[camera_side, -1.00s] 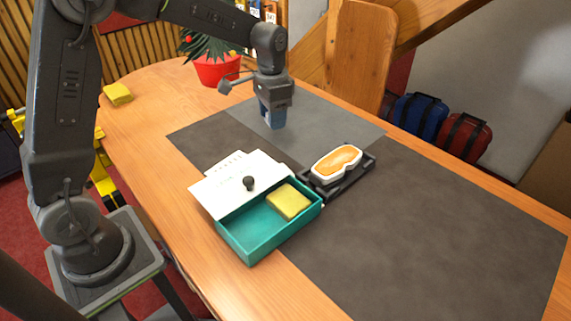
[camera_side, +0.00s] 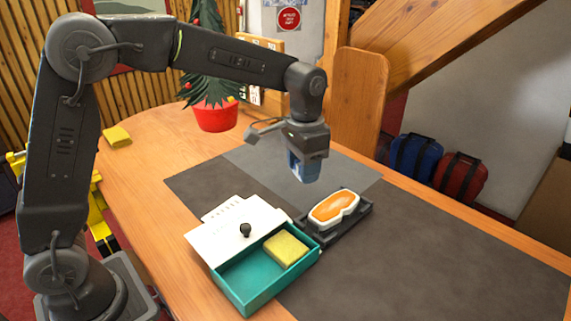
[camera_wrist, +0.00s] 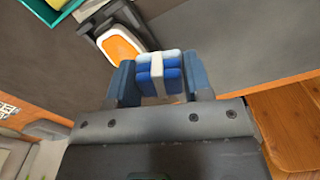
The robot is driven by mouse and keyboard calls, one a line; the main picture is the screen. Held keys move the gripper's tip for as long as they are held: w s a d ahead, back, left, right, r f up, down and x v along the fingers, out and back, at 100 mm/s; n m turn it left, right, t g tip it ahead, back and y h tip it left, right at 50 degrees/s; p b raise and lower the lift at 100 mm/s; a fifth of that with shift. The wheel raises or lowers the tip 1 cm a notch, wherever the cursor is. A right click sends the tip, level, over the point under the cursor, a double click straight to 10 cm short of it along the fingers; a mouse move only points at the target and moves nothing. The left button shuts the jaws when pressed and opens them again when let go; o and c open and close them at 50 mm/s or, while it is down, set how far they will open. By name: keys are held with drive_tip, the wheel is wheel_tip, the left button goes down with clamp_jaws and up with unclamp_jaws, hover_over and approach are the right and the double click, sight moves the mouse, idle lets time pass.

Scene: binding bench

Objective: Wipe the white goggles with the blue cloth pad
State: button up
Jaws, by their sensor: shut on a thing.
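The white goggles (camera_side: 334,208) with an orange lens lie in a dark tray (camera_side: 356,221) on the dark mat. They also show in the wrist view (camera_wrist: 119,47). My gripper (camera_side: 304,175) is shut on the blue cloth pad, which sits between the fingers in the wrist view (camera_wrist: 160,75) and has a white band across it. In the side view the pad is mostly hidden by the fingers. The gripper hangs above the mat, behind and a little left of the goggles, apart from them.
A teal box (camera_side: 243,293) holds a yellow sponge (camera_side: 286,250), with a white lid (camera_side: 232,228) beside it. Another yellow block (camera_side: 117,137) lies at the far left. A plant in a red pot (camera_side: 215,116) stands at the back. The mat's right side (camera_side: 440,255) is clear.

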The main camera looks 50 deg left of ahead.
approach(319, 217)
drive_tip(key=shift+f, duration=2.8)
wheel_tip(319, 217, down, 2)
drive_tip(key=shift+w+f, duration=0.1)
drive_tip(key=shift+w, duration=0.9)
drive_tip(key=shift+c, duration=0.2)
drive_tip(key=shift+w, duration=3.85)
drive_tip(key=shift+s, duration=4.7)
drive_tip(key=shift+s+r, duration=0.15)
drive_tip(key=shift+r, duration=0.05)
wheel_tip(319, 217, up, 8)
